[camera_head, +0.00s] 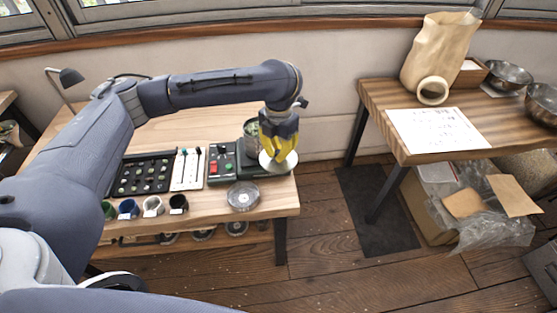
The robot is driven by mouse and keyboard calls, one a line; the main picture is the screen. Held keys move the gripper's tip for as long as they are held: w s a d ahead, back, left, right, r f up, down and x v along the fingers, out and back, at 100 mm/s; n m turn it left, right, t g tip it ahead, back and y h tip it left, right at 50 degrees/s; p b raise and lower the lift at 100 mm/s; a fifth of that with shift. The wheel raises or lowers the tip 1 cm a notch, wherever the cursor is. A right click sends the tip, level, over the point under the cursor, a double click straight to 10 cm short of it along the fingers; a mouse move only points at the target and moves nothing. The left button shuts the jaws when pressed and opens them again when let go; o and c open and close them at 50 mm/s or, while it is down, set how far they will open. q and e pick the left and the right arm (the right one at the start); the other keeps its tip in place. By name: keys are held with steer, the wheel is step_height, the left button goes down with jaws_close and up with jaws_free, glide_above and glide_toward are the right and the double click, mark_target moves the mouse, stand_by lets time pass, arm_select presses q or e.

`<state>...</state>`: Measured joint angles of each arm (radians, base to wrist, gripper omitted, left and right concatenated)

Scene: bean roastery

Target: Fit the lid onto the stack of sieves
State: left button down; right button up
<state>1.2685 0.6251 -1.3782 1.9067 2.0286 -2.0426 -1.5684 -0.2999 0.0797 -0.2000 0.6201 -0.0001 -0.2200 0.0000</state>
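My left gripper (279,155) points down with its yellow fingers at the right end of the near table. A pale round disc, which looks like the lid (267,164), sits right at its fingertips and seems held, tilted towards the camera. A cylinder that looks like the stack of sieves (250,130) stands upright just left of and behind the gripper, partly hidden by it. The lid is apart from the top of this stack. A dark control box (222,166) with red and green buttons is beside the stack. My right gripper is out of view.
A round grey dish (243,196) lies near the table's front edge. Several small cups (153,206) line that edge, below a black tray (146,174) and a white panel (187,169). A second table (390,95) at right holds a paper bag (437,55) and metal bowls (508,74).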

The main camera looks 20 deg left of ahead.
arm_select(q)
steer(key=shift+w+r, duration=0.15)
steer(key=shift+r, duration=0.35)
steer(key=w+a+r+n, duration=0.4)
steer(key=w+a+n, duration=0.1)
steer(key=w+a, duration=0.7)
steer(key=shift+w+d+f, duration=0.1)
steer(key=shift+d+f, duration=0.05)
steer(key=shift+f, duration=0.7)
steer(key=shift+w+d+f, duration=0.1)
steer(key=shift+d+f, duration=0.1)
steer(key=shift+f, duration=0.65)
steer(key=shift+w+d+f, duration=0.1)
steer(key=shift+d+f, duration=0.05)
steer(key=shift+f, duration=0.7)
steer(key=shift+f, duration=0.55)
steer(key=c, duration=1.9)
jaws_free()
steer(key=shift+r, duration=0.1)
steer(key=shift+s+r, duration=0.2)
steer(key=shift+r, duration=5.2)
